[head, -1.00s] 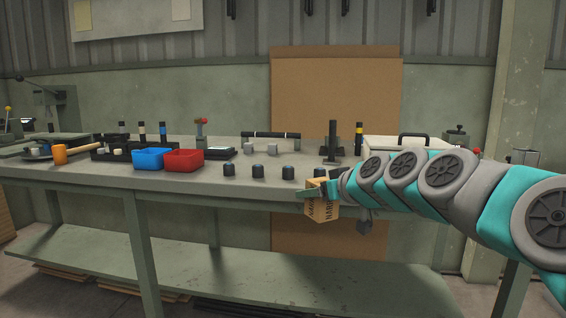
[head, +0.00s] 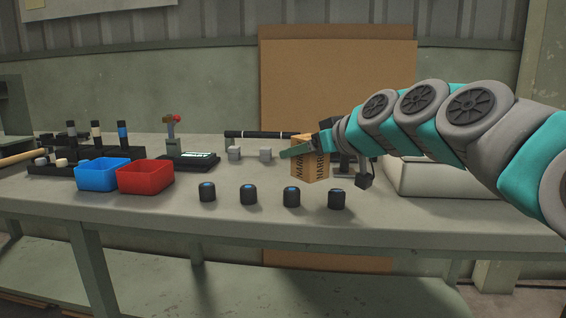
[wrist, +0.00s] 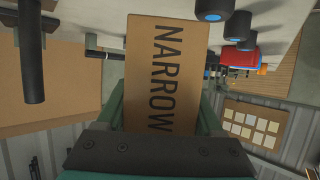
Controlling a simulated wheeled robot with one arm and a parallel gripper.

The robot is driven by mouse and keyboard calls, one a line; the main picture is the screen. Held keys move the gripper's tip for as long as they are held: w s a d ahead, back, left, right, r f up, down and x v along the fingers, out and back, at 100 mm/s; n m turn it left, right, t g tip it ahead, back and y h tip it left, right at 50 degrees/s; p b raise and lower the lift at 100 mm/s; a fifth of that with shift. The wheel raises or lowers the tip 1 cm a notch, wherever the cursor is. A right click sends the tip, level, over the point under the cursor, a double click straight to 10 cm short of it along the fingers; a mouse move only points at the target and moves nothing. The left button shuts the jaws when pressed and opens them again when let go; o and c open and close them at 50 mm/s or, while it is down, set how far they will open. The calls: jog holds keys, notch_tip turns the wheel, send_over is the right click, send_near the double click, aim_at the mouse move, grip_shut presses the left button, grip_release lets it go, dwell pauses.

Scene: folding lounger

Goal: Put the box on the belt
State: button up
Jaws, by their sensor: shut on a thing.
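The box (head: 311,162) is tan with NARROW printed on its side. It is upright in my gripper (head: 318,143) above the workbench in the head view. In the wrist view the box (wrist: 165,72) fills the space between the green fingers of my gripper (wrist: 163,100), which is shut on it. A long black roller-like bar (head: 262,134) lies behind the box, with two grey blocks (head: 234,153) in front of it. I cannot tell whether this is the belt; no other belt is clear.
Several black knobs (head: 249,194) line the front of the workbench (head: 400,221). A blue bin (head: 103,175) and a red bin (head: 146,177) stand to the left. A white case (head: 440,180) is at right, behind my arm. A brown board (head: 340,80) stands behind the bench.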

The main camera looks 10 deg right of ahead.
jog(key=w, duration=0.4)
jog(key=w+f+p, duration=0.1)
jog(key=w, duration=0.4)
jog(key=w+p, duration=0.1)
jog(key=w, duration=0.4)
jog(key=shift+w+a+f, duration=0.1)
jog(key=shift+w+f, duration=0.05)
jog(key=shift+f, duration=1.8)
jog(key=shift+f, duration=0.15)
jog(key=o, duration=1.5)
